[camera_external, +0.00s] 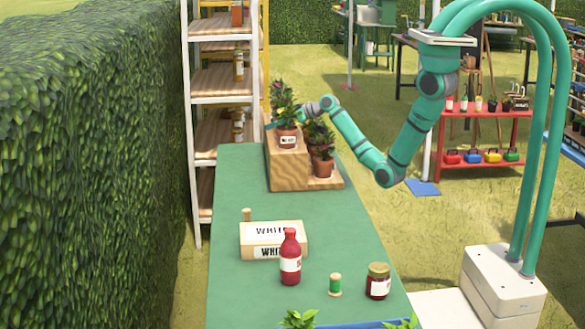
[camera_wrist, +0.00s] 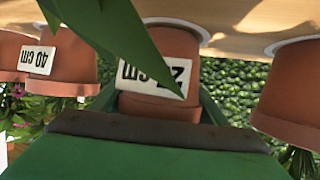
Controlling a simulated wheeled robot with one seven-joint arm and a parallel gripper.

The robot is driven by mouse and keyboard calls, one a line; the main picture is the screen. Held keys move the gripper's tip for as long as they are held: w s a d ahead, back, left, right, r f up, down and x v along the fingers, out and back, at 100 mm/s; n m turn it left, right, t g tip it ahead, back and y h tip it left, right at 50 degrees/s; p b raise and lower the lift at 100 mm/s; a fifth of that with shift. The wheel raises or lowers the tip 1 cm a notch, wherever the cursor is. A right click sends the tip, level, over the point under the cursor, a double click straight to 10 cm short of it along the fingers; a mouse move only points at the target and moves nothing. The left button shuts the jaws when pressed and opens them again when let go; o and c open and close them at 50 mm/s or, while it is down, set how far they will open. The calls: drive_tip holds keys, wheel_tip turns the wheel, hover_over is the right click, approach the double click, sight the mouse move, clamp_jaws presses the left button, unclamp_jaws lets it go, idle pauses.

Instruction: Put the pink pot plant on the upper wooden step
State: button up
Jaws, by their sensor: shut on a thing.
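A plant with green leaves and some pink flowers (camera_external: 284,104) stands upright in a terracotta pot (camera_external: 288,140) with a white label, at the upper wooden step (camera_external: 281,170). I cannot tell whether the pot touches the wood. My gripper (camera_external: 284,127) is shut on this pot. In the wrist view my gripper (camera_wrist: 158,108) has a green finger on each side of the labelled pot (camera_wrist: 150,103), which appears upside down.
More potted plants (camera_external: 322,165) stand close by on the lower step's right side. The table (camera_external: 234,193) also holds a white-labelled box (camera_external: 273,240), a red bottle (camera_external: 290,262), a green spool (camera_external: 335,287) and a jar (camera_external: 378,283). Shelves (camera_external: 222,85) stand behind.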

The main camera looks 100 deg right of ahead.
drive_tip(key=o, duration=1.4)
drive_tip(key=shift+f, duration=0.1)
drive_tip(key=v, duration=1.2)
drive_tip(key=shift+r, duration=0.25)
